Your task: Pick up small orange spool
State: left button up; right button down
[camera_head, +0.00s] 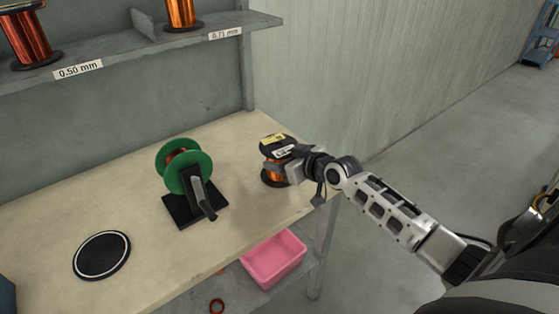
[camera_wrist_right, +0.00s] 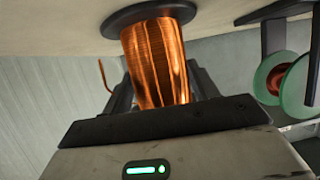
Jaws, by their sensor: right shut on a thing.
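The small orange spool (camera_head: 272,174) stands upright on the right end of the workbench in the head view, with dark flanges and a yellow-and-white label on top. In the right wrist view its copper-coloured winding (camera_wrist_right: 158,60) fills the space between the fingers. My right gripper (camera_head: 283,163) is shut on the spool from the right side and partly hides it. My right gripper's fingers also show in the wrist view (camera_wrist_right: 160,85). One spool flange appears against or very near the bench top. My left gripper is not in view.
A green winding reel with a crank (camera_head: 186,172) stands on a black base left of the spool. A black round disc (camera_head: 101,255) lies at the bench's front left. The shelf (camera_head: 150,45) above holds larger copper spools. A pink bin (camera_head: 273,260) sits below the bench.

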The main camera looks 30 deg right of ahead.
jog(key=shift+w+r, duration=0.1)
jog(key=shift+r, duration=0.25)
